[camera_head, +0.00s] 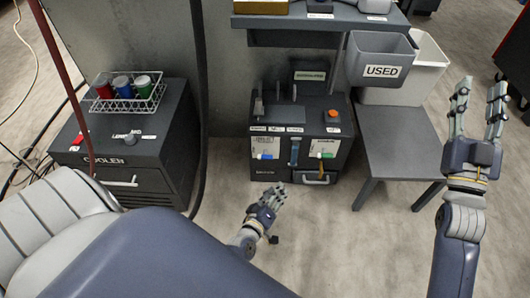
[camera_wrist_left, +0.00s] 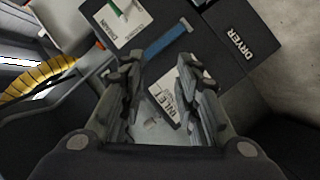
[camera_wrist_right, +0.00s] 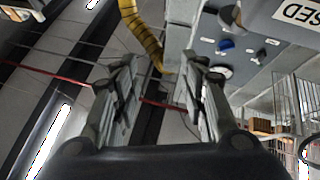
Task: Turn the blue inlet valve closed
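The blue inlet valve (camera_head: 265,155) is a small blue handle on the white plate at the left of the dark dryer cabinet's front. My left gripper (camera_head: 272,198) is in front of and below the cabinet, apart from the valve. Its fingers are spread and empty. In the left wrist view the inlet plate (camera_wrist_left: 182,103) shows between and behind the fingers; I cannot make out the blue handle there, perhaps hidden by a finger. My right gripper (camera_head: 480,98) is raised at the right, open and empty.
A green drain handle (camera_head: 323,155) is on the cabinet's right plate, with a blue vertical strip (camera_head: 294,153) between the plates. A grey stool (camera_head: 398,130) and the USED bin (camera_head: 378,62) stand right. A cooler cabinet (camera_head: 128,150) stands left. Floor before the dryer is clear.

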